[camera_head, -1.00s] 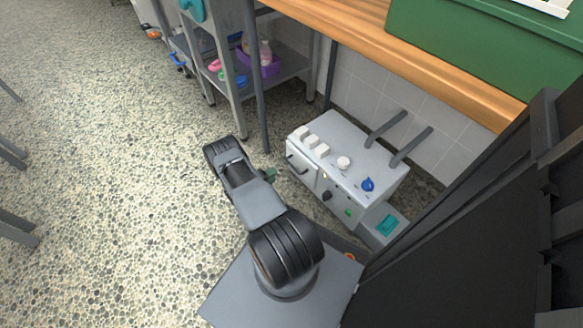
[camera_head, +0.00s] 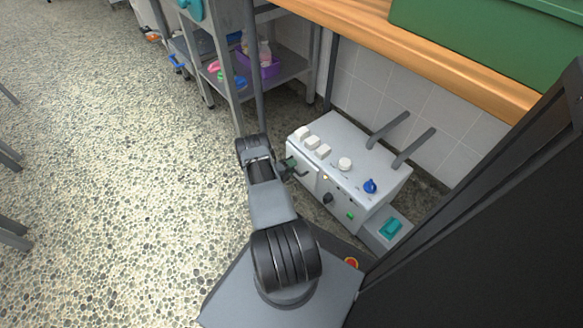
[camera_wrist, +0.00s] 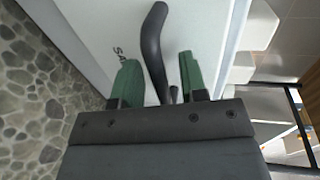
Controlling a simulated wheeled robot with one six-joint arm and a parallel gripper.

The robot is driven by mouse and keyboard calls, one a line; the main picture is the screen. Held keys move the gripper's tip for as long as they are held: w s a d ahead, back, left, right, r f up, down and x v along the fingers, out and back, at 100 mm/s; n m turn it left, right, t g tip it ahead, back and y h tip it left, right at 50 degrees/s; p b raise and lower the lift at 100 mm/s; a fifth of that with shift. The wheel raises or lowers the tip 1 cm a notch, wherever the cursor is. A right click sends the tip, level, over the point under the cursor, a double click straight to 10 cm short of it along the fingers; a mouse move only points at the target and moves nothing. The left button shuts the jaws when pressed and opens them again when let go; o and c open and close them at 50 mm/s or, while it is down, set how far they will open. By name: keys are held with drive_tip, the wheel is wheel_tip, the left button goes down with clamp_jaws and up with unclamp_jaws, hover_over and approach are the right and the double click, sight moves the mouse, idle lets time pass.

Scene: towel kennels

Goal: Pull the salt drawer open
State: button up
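The salt drawer (camera_wrist: 95,25) is a pale front panel with the letters "SA" partly showing in the wrist view; the rest of the label is hidden. Its dark curved handle (camera_wrist: 153,40) runs between the two green fingers of my gripper (camera_wrist: 160,68). The fingers are apart, with a gap on each side of the handle. In the head view, my gripper (camera_head: 289,166) is at the left end of the white machine's front, beside the dark handle (camera_head: 299,175). My arm hides part of the drawer front. The drawer looks shut.
The white machine (camera_head: 376,172) has white blocks, knobs and two grey bars on top. A wooden counter (camera_head: 420,55) overhangs behind it. A metal shelf with a purple bin (camera_head: 262,66) stands beyond my gripper. Speckled floor (camera_head: 120,190) is free at left.

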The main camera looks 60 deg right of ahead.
drive_tip(key=shift+c, duration=0.3)
clamp_jaws()
